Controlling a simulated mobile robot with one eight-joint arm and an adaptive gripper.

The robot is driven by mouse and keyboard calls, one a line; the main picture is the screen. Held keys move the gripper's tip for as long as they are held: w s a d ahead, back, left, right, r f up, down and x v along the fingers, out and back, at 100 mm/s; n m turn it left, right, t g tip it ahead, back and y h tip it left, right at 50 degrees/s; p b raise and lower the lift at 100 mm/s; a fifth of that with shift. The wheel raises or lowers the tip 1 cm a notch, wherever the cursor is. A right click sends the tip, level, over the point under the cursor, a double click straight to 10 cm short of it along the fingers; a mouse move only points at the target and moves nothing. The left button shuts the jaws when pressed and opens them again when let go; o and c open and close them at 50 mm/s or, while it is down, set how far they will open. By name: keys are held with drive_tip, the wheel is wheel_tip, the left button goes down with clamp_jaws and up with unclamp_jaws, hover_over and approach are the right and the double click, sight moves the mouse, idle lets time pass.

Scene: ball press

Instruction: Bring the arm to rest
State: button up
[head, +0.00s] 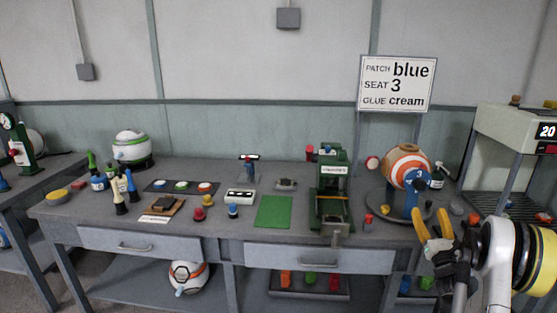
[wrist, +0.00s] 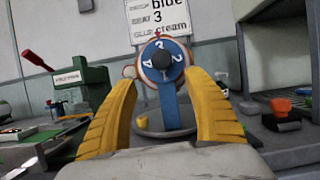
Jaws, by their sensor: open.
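My gripper (head: 432,235) is raised at the right front of the workbench, its yellow fingers spread. In the wrist view my gripper (wrist: 165,118) is open and nothing is between its fingertips. Beyond the fingers stands an orange and white ball (head: 407,165) behind a blue numbered bracket (head: 412,199), on a round grey base (head: 382,211). In the wrist view the blue bracket (wrist: 168,105) shows between the fingers, with a dark knob at its centre. I cannot tell the exact gap between the fingers and the bracket.
A green press (head: 331,190) stands left of the ball. A sign (head: 397,83) reads patch blue, seat 3, glue cream. A rack with a display reading 20 (head: 508,128) stands at the right. Small items cover the workbench (head: 290,222). The air above its left half is clear.

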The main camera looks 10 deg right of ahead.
drive_tip(key=w+a+r+n+g+y, duration=0.1)
drive_tip(key=w+a+r+n+y, duration=0.15)
drive_tip(key=a+r+n, duration=0.4)
drive_tip(key=w+a+r+n+g+y, duration=0.1)
drive_tip(key=a+n+y, duration=0.25)
drive_tip(key=a, duration=0.55)
drive_tip(key=w+a+r+n+g+y, duration=0.1)
drive_tip(key=a+r+n+y, duration=0.3)
drive_tip(key=a, duration=0.4)
drive_tip(key=s+a+r+n+g+y, duration=0.1)
drive_tip(key=s+a+n+g, duration=0.2)
drive_tip(key=a+n, duration=0.55)
drive_tip(key=s+a+f+n+g, duration=0.2)
drive_tip(key=s+a+n+g, duration=0.5)
drive_tip(key=s+a, duration=0.8)
drive_tip(key=s+d+f+n+h, duration=0.1)
drive_tip(key=s+f+n+h, duration=0.1)
drive_tip(key=s, duration=0.7)
drive_tip(key=s+d+f+n+g+h, duration=0.1)
drive_tip(key=s+f+n+h, duration=0.1)
drive_tip(key=s+f+n, duration=0.2)
drive_tip(key=s+n, duration=0.3)
drive_tip(key=s, duration=0.2)
drive_tip(key=shift+s+f+g+h, duration=0.2)
drive_tip(key=shift+f+g+h, duration=0.1)
drive_tip(key=shift+h, duration=0.1)
drive_tip(key=shift+d+n, duration=0.1)
drive_tip(key=shift+n, duration=0.15)
